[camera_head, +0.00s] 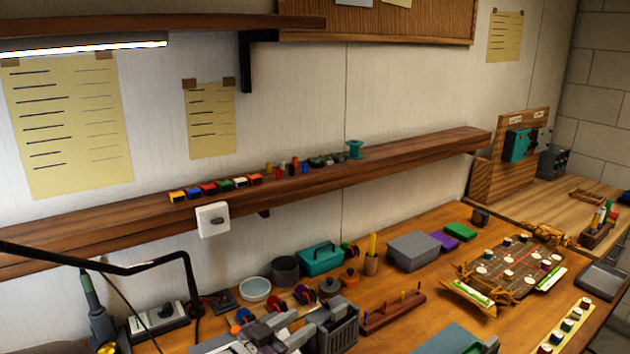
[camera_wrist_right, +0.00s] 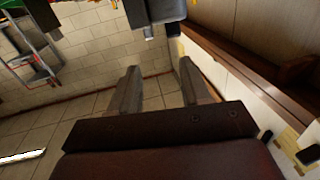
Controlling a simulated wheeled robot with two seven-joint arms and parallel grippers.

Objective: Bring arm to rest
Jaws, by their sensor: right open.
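My right gripper (camera_head: 287,328) shows as grey parts at the bottom of the head view, in front of the dark grey crate over the near bench. In the right wrist view its two grey fingers (camera_wrist_right: 160,84) stand wide apart, with nothing between them but tiled floor behind. It is open and empty. My left gripper is not in view.
The wooden bench (camera_head: 410,290) holds a dark grey crate (camera_head: 337,332), teal toolbox (camera_head: 320,260), grey box (camera_head: 413,250) and a dark board with several small parts (camera_head: 520,262). A wooden shelf (camera_head: 400,155) crosses the wall. A black lamp arm (camera_head: 130,267) reaches in at left.

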